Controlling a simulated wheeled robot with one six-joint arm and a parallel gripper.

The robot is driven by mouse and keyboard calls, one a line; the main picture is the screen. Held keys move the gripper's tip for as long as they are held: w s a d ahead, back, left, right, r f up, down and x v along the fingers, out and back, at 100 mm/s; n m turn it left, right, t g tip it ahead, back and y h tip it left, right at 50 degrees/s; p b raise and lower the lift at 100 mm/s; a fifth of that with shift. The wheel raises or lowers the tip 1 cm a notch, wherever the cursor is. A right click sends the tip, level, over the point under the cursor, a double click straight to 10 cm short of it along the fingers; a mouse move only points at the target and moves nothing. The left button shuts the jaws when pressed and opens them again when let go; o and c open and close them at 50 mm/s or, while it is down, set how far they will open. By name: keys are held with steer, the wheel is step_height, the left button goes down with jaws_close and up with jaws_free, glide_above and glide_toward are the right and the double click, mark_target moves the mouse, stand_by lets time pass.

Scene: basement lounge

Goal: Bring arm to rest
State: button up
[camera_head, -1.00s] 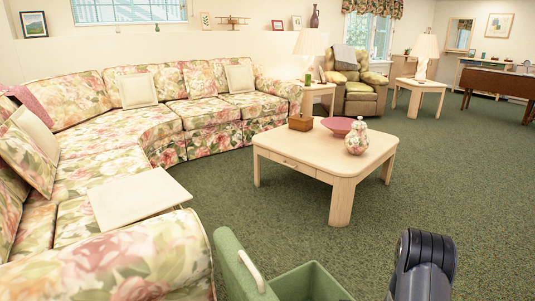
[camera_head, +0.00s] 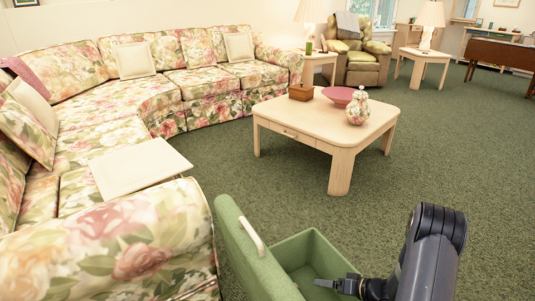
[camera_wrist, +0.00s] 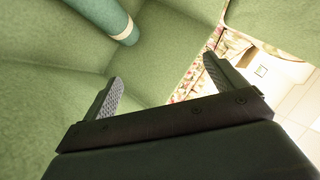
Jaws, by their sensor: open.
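My arm rises at the lower right of the head view. My gripper (camera_head: 338,284) points left, low over the open green bin (camera_head: 311,246), and its fingers are small there. In the wrist view my gripper (camera_wrist: 160,72) has its two fingers wide apart, with nothing between them. Green walls fill much of that view. A teal cylinder with a cream band (camera_wrist: 112,18) shows at its top, apart from the fingers. I cannot tell what it is. The bin's floor is partly hidden by my arm and the frame edge.
A green panel with a cream handle (camera_head: 252,237) stands at the bin's left side. The floral sofa (camera_head: 110,228) is close on the left. The wooden coffee table (camera_head: 335,130) stands ahead, with a pink bowl (camera_head: 340,96) and a flowered jar (camera_head: 357,107). Green carpet (camera_head: 450,150) is clear on the right.

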steer(key=w+a+r+m+t+h+p, duration=0.1)
steer(key=a+r+p, duration=0.1)
steer(key=r+p, duration=0.5)
steer(key=w+a+r+m+t+h+p, duration=0.1)
steer(key=r+p, duration=0.7)
steer(key=r, duration=1.1)
steer(key=a+r+m+h+p, duration=0.1)
steer(key=a+r+m+p, duration=0.1)
steer(key=r+p, duration=0.5)
steer(key=shift+w+a+r+t, duration=0.35)
steer(key=shift+w+r+t, duration=0.05)
steer(key=shift+r, duration=2.5)
